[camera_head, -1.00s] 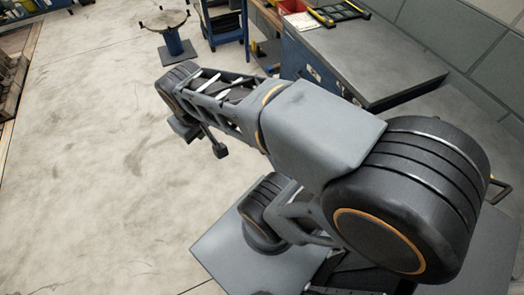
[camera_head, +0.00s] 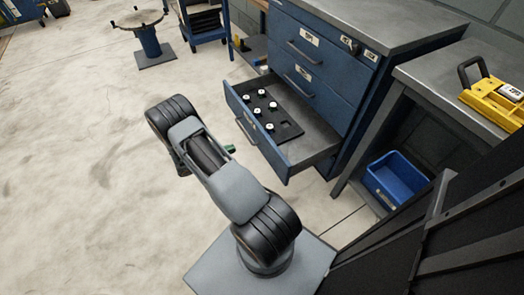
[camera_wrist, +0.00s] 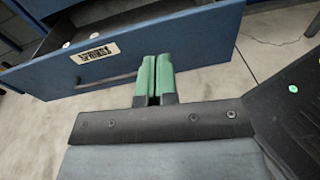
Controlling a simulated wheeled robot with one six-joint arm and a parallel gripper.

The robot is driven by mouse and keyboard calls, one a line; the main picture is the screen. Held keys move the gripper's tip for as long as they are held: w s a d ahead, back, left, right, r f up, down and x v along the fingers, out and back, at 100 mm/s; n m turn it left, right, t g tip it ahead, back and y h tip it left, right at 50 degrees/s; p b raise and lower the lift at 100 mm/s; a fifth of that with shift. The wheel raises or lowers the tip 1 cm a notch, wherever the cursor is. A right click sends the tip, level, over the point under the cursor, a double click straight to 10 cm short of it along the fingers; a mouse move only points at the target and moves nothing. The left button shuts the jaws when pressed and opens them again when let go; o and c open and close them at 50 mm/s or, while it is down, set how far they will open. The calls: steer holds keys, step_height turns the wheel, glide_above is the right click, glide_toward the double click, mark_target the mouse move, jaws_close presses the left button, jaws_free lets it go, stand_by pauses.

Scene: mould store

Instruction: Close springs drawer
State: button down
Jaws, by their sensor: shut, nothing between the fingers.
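The springs drawer (camera_head: 313,153) is pulled well out of a blue cabinet. It holds a dark tray with several white-topped pieces. In the wrist view its blue front (camera_wrist: 205,38) crosses the top, with a label (camera_wrist: 95,53) that seems to read "SPRINGS" and a bar handle (camera_wrist: 105,83) below. My gripper's green fingertips (camera_wrist: 156,76) are shut and empty, in front of the panel and right of the handle. I cannot tell whether they touch it. In the head view only a bit of green gripper (camera_head: 230,149) shows beside the drawer front; my arm hides the rest.
The blue cabinet (camera_head: 322,80) has other drawers, shut, above the open one. A grey bench (camera_head: 440,75) at right carries a yellow case (camera_head: 495,97), with a blue bin (camera_head: 397,180) underneath. A round stand (camera_head: 148,40) and blue cart (camera_head: 206,22) stand behind. The floor at left is clear.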

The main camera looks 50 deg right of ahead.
step_height(320, 180, down, 4)
steer(key=n, duration=0.1)
steer(key=h+b, duration=0.1)
steer(key=b, duration=0.3)
glide_toward(267, 139)
steer(key=x, duration=0.7)
steer(key=shift+s+f, duration=0.1)
steer(key=shift+s, duration=0.05)
steer(key=shift+d, duration=0.25)
steer(key=shift+d, duration=0.1)
